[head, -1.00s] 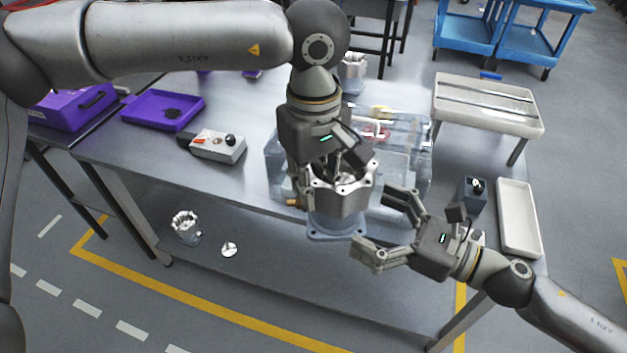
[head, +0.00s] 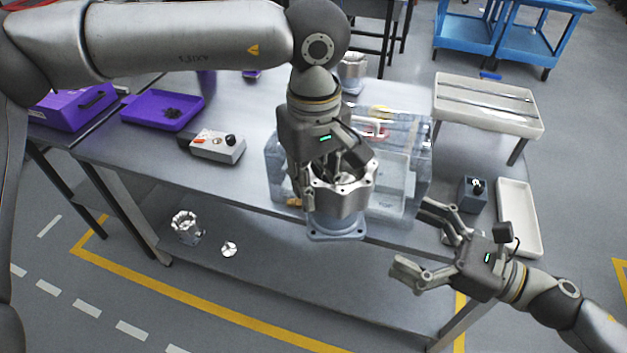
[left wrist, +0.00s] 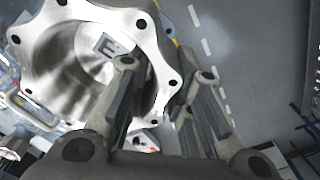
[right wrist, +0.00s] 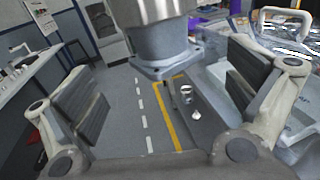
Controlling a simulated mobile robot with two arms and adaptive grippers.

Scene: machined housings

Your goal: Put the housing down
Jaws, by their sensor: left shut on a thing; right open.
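The housing (head: 342,203) is a silver, lobed ring body with bolt holes on a blue-grey base with a square flange. It is upright at the front edge of the table. My left gripper (head: 335,178) is shut on its wall from above; in the left wrist view one finger is inside the bore of the housing (left wrist: 85,68) and one outside. My right gripper (head: 412,240) is open and empty, to the right of the housing and apart from it. In the right wrist view the base of the housing (right wrist: 158,45) shows ahead, with open space under its flange.
A clear bin (head: 415,165) stands behind the housing on the table (head: 240,182). A control box (head: 218,147) and purple tray (head: 162,108) are to the left. A grey block (head: 473,195) and white tray (head: 518,218) are at right. Another housing (head: 186,227) is on the lower shelf.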

